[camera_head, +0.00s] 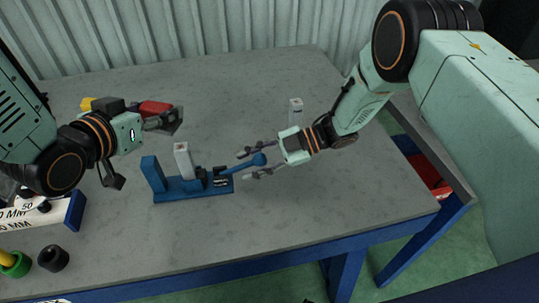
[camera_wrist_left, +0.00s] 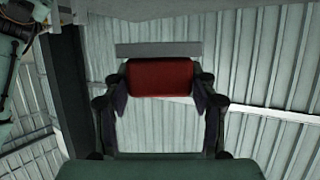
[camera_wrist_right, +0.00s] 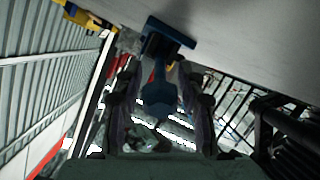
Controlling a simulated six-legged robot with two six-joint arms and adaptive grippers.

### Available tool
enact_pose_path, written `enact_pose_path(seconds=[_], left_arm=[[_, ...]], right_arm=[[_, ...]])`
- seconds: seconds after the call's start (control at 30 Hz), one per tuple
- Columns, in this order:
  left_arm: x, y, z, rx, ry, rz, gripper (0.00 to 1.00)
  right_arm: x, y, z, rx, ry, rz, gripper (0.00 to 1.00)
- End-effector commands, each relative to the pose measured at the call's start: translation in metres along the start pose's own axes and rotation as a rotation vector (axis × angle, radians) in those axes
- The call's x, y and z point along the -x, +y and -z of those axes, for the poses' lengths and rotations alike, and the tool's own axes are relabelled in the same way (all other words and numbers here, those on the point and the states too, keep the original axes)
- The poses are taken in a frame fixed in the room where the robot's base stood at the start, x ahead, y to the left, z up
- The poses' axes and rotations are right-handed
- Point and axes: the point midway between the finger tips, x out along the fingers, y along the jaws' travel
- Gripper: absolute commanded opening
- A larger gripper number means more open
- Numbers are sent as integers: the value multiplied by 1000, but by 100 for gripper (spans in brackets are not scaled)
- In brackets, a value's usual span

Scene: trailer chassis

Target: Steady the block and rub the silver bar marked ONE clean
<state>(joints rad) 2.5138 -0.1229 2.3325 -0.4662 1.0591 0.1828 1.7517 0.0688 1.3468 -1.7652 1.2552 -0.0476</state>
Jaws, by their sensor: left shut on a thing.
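A blue block (camera_head: 190,193) stands on the grey table, with a blue upright at its left end and dark clamp parts. A pale silver bar (camera_head: 182,158) stands upright in it; I cannot read its marking. A blue lever with a round knob (camera_head: 259,159) sticks out to the right, and the knob also shows in the right wrist view (camera_wrist_right: 158,95). My right gripper (camera_head: 253,165) is open, its fingers on either side of the knob with gaps. My left gripper (camera_head: 165,118) is shut on a red piece (camera_wrist_left: 160,77), raised behind the block; a grey strip shows beyond it.
Another pale upright bar (camera_head: 296,112) stands farther back, behind my right gripper. A white and blue box marked MM (camera_head: 45,212), a black cup (camera_head: 53,258) and a green ring (camera_head: 15,263) are at the left front. The table's front middle is clear.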

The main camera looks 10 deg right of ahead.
Motion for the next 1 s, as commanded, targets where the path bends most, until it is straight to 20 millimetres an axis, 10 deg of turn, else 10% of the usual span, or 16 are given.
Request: enact_pose_path(seconds=[0.63, 1.0], left_arm=[[0, 0, 0, 0, 1, 0, 21], [0, 0, 0, 0, 1, 0, 21]], right_arm=[[-33, 0, 0, 0, 0, -1, 39], [-33, -1, 0, -1, 0, 1, 7]])
